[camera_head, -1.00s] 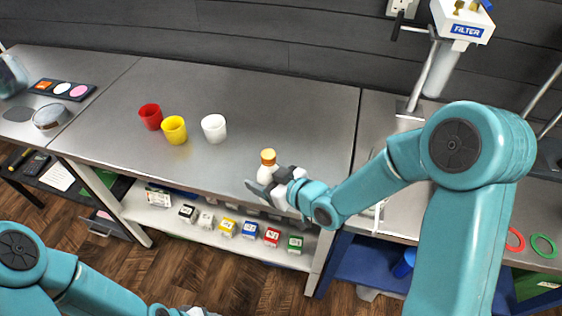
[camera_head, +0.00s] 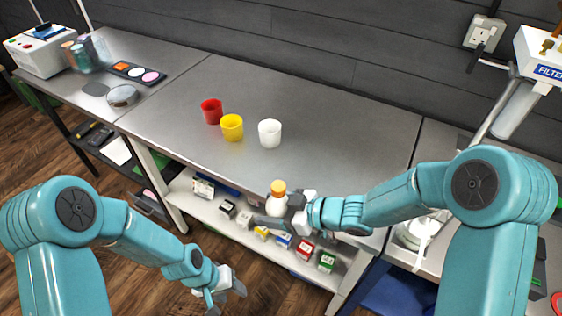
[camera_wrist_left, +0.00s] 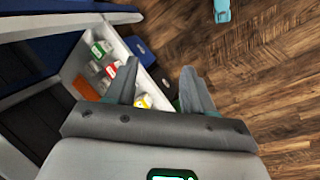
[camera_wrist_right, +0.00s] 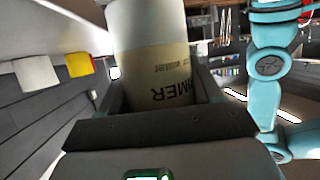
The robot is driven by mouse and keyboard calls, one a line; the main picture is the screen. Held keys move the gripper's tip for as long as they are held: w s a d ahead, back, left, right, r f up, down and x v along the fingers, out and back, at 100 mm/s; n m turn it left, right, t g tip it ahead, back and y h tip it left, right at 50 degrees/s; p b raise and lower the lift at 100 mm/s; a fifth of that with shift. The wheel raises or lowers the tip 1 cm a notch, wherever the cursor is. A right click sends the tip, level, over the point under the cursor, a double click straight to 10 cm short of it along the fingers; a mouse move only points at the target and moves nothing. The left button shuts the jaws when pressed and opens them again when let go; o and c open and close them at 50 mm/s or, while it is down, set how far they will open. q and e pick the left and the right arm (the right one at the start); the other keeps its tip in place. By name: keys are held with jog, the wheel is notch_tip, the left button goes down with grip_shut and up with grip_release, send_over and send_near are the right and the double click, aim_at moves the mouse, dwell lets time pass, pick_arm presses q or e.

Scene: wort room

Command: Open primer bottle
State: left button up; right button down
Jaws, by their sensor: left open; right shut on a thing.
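The primer bottle (camera_head: 278,203) is white with an orange cap (camera_head: 278,187), which is on it. My right gripper (camera_head: 280,214) is shut on the bottle's body and holds it roughly upright at the table's front edge. In the right wrist view the bottle (camera_wrist_right: 155,60) stands between the fingers, with part of its label, "MER", readable upside down. My left gripper (camera_head: 228,291) is open and empty, low over the floor in front of the shelf. In the left wrist view its fingers (camera_wrist_left: 160,88) are apart with nothing between them.
Red (camera_head: 212,111), yellow (camera_head: 232,127) and white (camera_head: 270,133) cups stand on the steel table (camera_head: 330,135). The lower shelf (camera_head: 190,208) holds several small boxes. A filter stand (camera_head: 515,100) is at the right. The table's middle is mostly clear.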

pick_arm(q)
jog(key=w+d+r+m+g, duration=0.1)
jog(key=w+d+r, duration=0.1)
jog(key=w+r, duration=0.7)
notch_tip(320, 180, up, 29)
jog(key=m+t+y, duration=0.1)
jog(key=m+y, duration=0.3)
jog(key=m, duration=0.7)
send_over(281, 185)
jog(key=shift+s+a+f, duration=0.1)
jog(key=shift+a+f, duration=0.1)
jog(key=shift+d+t, duration=0.15)
jog(key=shift+t, duration=0.15)
jog(key=shift+m, duration=0.3)
notch_tip(281, 185, down, 8)
jog(key=shift+r, duration=0.1)
jog(key=shift+d, duration=0.1)
grip_shut()
